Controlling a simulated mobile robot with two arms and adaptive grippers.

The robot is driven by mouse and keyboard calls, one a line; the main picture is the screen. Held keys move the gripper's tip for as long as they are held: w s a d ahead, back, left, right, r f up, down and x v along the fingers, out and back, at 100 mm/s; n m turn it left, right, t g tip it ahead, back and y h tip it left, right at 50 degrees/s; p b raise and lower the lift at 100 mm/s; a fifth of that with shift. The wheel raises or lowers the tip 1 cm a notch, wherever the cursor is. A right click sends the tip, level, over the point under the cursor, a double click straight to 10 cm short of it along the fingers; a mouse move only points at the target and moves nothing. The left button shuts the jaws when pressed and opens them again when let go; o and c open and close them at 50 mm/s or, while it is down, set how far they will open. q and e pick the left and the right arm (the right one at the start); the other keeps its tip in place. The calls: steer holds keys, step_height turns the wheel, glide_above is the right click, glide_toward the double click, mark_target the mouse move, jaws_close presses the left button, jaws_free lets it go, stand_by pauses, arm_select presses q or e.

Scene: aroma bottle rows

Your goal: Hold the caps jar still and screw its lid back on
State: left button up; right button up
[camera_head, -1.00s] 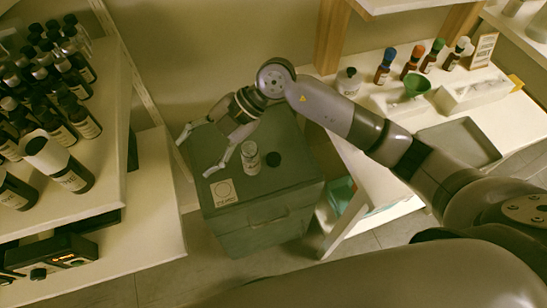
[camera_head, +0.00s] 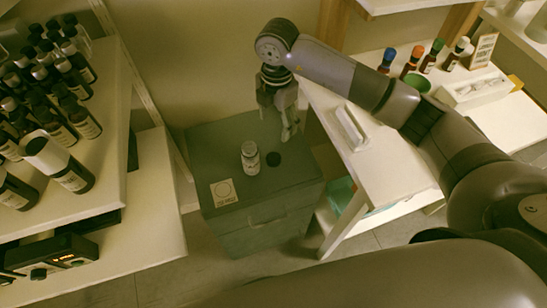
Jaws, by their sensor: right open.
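The caps jar (camera_head: 250,158), a small pale jar with a label, stands upright on the green cabinet top (camera_head: 215,150). A dark round lid (camera_head: 273,159) lies flat on the cabinet top just right of the jar, apart from it. My right gripper (camera_head: 289,134) is open with its fingers pointing down, behind and to the right of the jar and lid. It touches neither. Its fingers are seen nearly edge-on. My left gripper is not in view.
A card with a circle (camera_head: 223,192) lies at the cabinet's front left. Shelves with several dark bottles (camera_head: 70,172) stand at the left. A white table (camera_head: 385,165) with bottles and a tray (camera_head: 478,90) stands at the right. The cabinet's back left is clear.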

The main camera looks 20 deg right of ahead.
glide_above(274, 157)
steer(key=f, duration=1.1)
steer(key=shift+s+d+f+p, duration=0.1)
steer(key=shift+s+f+p, duration=0.2)
steer(key=shift+s+p, duration=0.1)
steer(key=shift+w+f, duration=0.2)
steer(key=shift+f, duration=1.1)
steer(key=shift+w+f, duration=0.2)
steer(key=shift+f, duration=1.1)
steer(key=c, duration=0.8)
steer(key=shift+c, duration=0.2)
